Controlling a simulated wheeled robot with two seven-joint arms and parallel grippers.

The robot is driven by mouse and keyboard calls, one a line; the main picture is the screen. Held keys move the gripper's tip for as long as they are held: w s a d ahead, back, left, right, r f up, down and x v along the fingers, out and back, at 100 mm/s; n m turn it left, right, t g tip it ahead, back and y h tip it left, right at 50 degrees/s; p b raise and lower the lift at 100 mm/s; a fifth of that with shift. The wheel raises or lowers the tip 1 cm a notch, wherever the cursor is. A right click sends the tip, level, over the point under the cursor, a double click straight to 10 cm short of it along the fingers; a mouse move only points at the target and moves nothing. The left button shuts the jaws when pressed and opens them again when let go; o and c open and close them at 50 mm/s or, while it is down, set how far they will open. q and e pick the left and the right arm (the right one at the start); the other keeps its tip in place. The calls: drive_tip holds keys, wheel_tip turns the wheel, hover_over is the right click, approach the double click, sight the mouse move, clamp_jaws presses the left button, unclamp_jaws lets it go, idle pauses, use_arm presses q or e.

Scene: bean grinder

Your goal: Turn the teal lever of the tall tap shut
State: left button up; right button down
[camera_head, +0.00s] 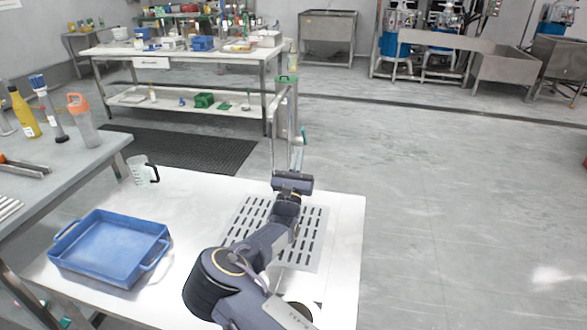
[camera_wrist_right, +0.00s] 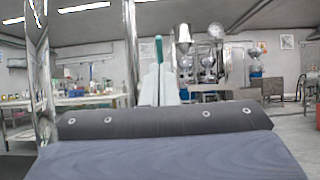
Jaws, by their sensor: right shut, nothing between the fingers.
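The tall tap (camera_head: 276,135) is a thin chrome pipe standing at the far right part of the white table. Its teal lever (camera_head: 303,135) shows as a small upright piece to the right of the pipe. In the right wrist view the lever (camera_wrist_right: 159,48) stands upright just above and beyond my fingertips; contact cannot be told. My right gripper (camera_head: 297,158) is shut and empty, pointing away from me beside the tap. Its fingers (camera_wrist_right: 160,82) show together in the wrist view, with chrome pipe (camera_wrist_right: 131,50) to their left. My left gripper is out of view.
My right arm passes over a slotted drain plate (camera_head: 318,225) on the white table (camera_head: 345,215). A blue tray (camera_head: 110,248) lies at left, with a clear jug (camera_head: 140,170) behind it. A grey bench with bottles (camera_head: 82,118) stands further left. Floor to the right is clear.

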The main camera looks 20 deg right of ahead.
sight(303, 131)
drive_tip(key=shift+x, duration=2)
drive_tip(key=shift+r, duration=0.1)
drive_tip(key=shift+r+p, duration=0.1)
drive_tip(key=shift+p, duration=0.3)
drive_tip(key=r+g+y+p, duration=0.1)
drive_tip(key=p, duration=0.3)
drive_tip(key=w+d+r+g+y+p, duration=0.1)
drive_tip(key=p, duration=0.3)
drive_tip(key=r+g+y+p, duration=0.1)
drive_tip(key=g+p, duration=0.1)
drive_tip(key=p, duration=0.2)
drive_tip(key=shift+w+d+r, duration=0.1)
drive_tip(key=shift+w+d, duration=0.1)
drive_tip(key=shift+w, duration=0.1)
drive_tip(key=shift+w+d+g+y+p, duration=0.35)
drive_tip(key=shift+g+y+p, duration=0.35)
drive_tip(key=shift+p, duration=0.6)
drive_tip(key=shift+a, duration=0.2)
